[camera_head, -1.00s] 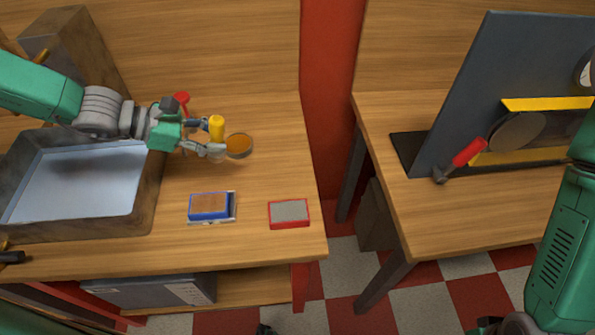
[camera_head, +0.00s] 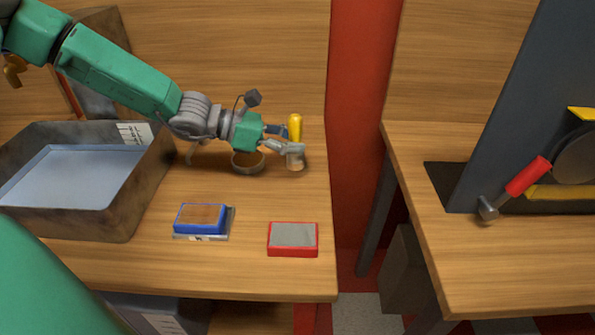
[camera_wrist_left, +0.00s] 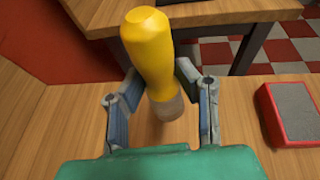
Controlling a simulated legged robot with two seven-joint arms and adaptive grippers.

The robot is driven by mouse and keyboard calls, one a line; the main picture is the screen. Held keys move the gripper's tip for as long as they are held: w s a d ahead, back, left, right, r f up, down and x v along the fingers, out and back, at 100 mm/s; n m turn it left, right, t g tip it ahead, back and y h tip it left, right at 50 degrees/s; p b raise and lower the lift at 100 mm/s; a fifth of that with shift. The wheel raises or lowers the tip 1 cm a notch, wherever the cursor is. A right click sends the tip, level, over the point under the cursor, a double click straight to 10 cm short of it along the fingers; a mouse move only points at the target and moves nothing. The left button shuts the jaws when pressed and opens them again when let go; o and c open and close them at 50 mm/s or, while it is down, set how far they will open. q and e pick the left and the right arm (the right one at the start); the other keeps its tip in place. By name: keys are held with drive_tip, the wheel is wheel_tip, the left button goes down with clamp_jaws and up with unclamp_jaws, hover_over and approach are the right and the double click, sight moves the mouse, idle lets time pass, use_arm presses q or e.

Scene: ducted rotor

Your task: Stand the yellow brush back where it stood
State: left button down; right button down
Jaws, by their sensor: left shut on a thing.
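The yellow brush (camera_head: 295,127) is upright near the table's right end, with its yellow handle on top and its pale lower end down. My left gripper (camera_head: 291,146) is shut on it. In the left wrist view the brush (camera_wrist_left: 150,45) stands between the two fingers of the left gripper (camera_wrist_left: 160,95). I cannot tell whether its lower end touches the wooden table (camera_head: 140,262). My right gripper is not in view.
A round dish with brown content (camera_head: 248,162) sits just left of the brush. A blue-edged block (camera_head: 200,218) and a red-edged grey block (camera_head: 293,238) lie nearer the front. A large tray (camera_head: 150,185) stands left. A red post (camera_head: 360,130) rises beyond the table's right edge.

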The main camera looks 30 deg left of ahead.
sight(294, 160)
use_arm(q)
drive_tip(key=shift+d+f, duration=0.2)
drive_tip(key=shift+f, duration=0.6)
wheel_tip(294, 160, down, 3)
drive_tip(key=shift+a+f+b, duration=0.1)
drive_tip(key=shift+f+b, duration=0.05)
drive_tip(key=shift+b, duration=0.55)
drive_tip(key=shift+a+f, duration=0.1)
drive_tip(key=shift+f, duration=0.1)
drive_tip(key=shift+a, duration=0.1)
drive_tip(key=c, duration=1.2)
unclamp_jaws()
drive_tip(key=shift+d, duration=0.2)
drive_tip(key=shift+r, duration=0.15)
